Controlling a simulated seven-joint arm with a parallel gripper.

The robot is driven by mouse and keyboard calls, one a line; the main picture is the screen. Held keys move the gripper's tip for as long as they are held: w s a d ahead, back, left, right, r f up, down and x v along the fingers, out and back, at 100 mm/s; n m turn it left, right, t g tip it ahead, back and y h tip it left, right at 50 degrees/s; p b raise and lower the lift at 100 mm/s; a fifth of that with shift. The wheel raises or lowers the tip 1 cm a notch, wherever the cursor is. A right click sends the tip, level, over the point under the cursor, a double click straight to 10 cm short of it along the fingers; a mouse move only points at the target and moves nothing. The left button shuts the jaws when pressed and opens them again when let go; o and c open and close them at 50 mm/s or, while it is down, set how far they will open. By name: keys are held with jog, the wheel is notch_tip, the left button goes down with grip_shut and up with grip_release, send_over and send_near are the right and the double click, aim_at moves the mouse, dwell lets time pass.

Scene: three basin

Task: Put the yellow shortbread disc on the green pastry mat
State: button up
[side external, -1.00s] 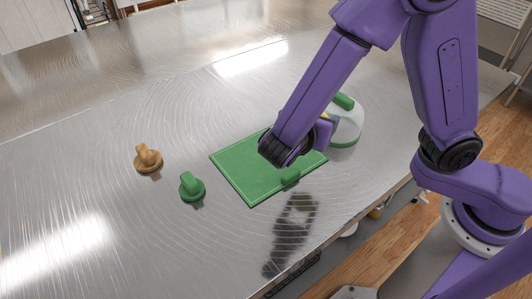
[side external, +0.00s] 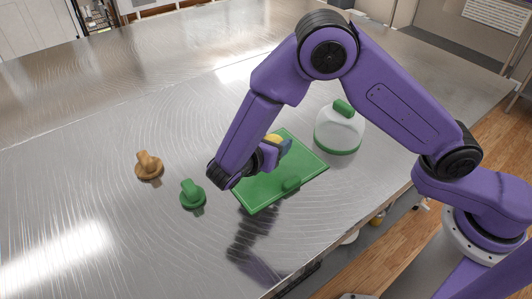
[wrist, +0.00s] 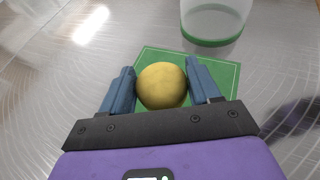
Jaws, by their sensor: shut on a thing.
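The yellow shortbread disc (wrist: 162,86) is held between the two fingers of my gripper (wrist: 161,88), which is shut on it. In the side view the disc (side external: 274,139) shows only in part beside my gripper (side external: 276,150), above the far left part of the mat. The green pastry mat (side external: 306,166) lies flat on the metal table, and my arm hides its left part. In the wrist view the mat (wrist: 224,72) lies beyond and below the disc. I cannot tell how high the disc is above the mat.
A clear dome with a green rim and handle (side external: 339,130) stands just behind the mat at right. A green knobbed piece (side external: 192,195) and an orange-brown one (side external: 149,167) stand left of the mat. The table (side external: 80,190) further left is clear.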

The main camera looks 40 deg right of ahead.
jog(key=shift+w+a+f, duration=0.25)
jog(key=shift+w+f, duration=0.35)
jog(key=shift+f, duration=0.15)
jog(key=shift+w+a+f, duration=0.1)
jog(key=shift+f, duration=1.6)
jog(key=o, duration=1.1)
jog(key=shift+f, duration=0.1)
jog(key=shift+c, duration=0.2)
jog(key=shift+a+r, duration=0.3)
jog(key=v, duration=1.1)
jog(key=shift+a+r, duration=0.1)
